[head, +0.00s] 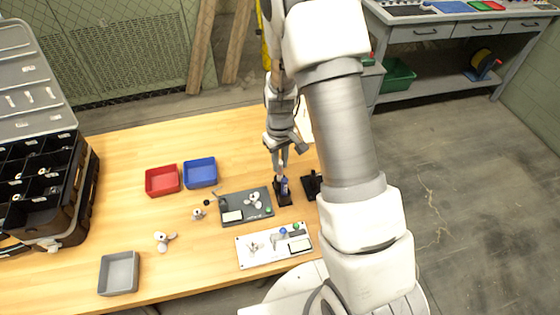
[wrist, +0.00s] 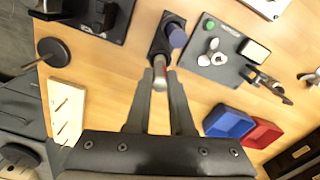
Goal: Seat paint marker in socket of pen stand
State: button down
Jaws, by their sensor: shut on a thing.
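The black pen stand (wrist: 155,47) is on the wooden table beyond my fingertips in the wrist view. It also shows below my gripper in the head view (head: 284,200). A blue-purple cylinder (wrist: 177,38) stands upright in it. My gripper (wrist: 161,72) is shut on a slim grey marker with a reddish part (wrist: 160,83), taken to be the paint marker. The marker's far end overlaps the near end of the stand. I cannot tell whether it is above a socket or inside one. In the head view my gripper (head: 280,167) points down over the stand.
A grey plate with fittings (head: 233,211) lies close left of the stand. A black holder (head: 312,186) stands close right. Red (head: 162,181) and blue (head: 201,172) bins are farther left. A white panel (head: 262,255) lies at the front. Bare wood lies behind the bins.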

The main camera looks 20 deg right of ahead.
jog(key=shift+f, duration=0.2)
jog(key=shift+f+b, duration=0.5)
jog(key=shift+b, duration=0.15)
jog(key=shift+f+b, duration=0.25)
jog(key=shift+b, duration=0.05)
dwell(0.4)
jog(key=c, duration=0.7)
grip_release()
notch_tip(320, 180, up, 22)
jog(key=p, duration=0.4)
jog(key=shift+f, duration=0.25)
